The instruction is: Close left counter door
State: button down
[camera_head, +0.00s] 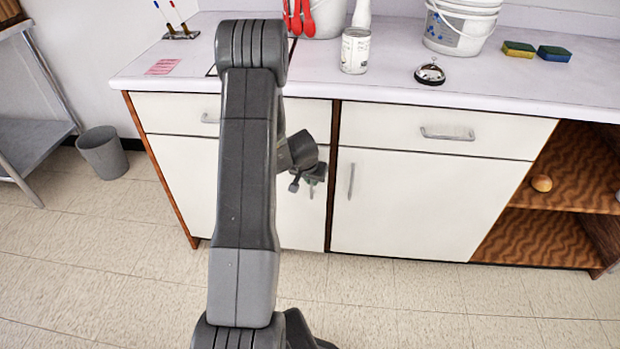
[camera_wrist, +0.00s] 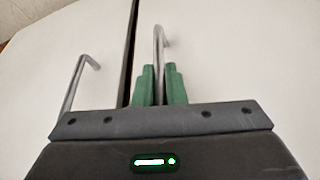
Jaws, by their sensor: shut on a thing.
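The left counter door (camera_head: 183,185) is a white panel below a drawer, partly hidden behind my arm. It looks flush with the cabinet front, with no clear opening along its edges. My gripper (camera_head: 313,182) is at the door's right side, near the brown divider. In the wrist view, the green fingers of my gripper (camera_wrist: 159,85) are shut around an upright metal bar handle (camera_wrist: 160,45), which I take to be the left door's. The right door (camera_head: 420,205) is shut, and its handle (camera_head: 351,181) stands free.
The white countertop (camera_head: 480,85) holds a can (camera_head: 355,51), a bell (camera_head: 430,73), a bucket (camera_head: 458,28) and sponges. An open shelf (camera_head: 565,172) is at the right. A grey bin (camera_head: 103,152) stands left of the counter. The floor in front is clear.

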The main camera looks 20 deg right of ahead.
jog(key=shift+w+d+r+p, duration=0.25)
jog(key=shift+w+d+p, duration=0.25)
jog(key=shift+w+p, duration=0.4)
jog(key=c, duration=1.5)
grip_release()
jog(key=shift+d+f, duration=0.1)
jog(key=shift+f, duration=0.05)
jog(key=shift+f, duration=0.1)
jog(key=shift+s, duration=0.1)
jog(key=p+v, duration=0.1)
jog(key=v, duration=1.2)
jog(key=shift+s+r+p, duration=0.2)
jog(key=shift+r+p, duration=0.1)
jog(key=shift+p, duration=0.1)
jog(key=shift+f, duration=0.1)
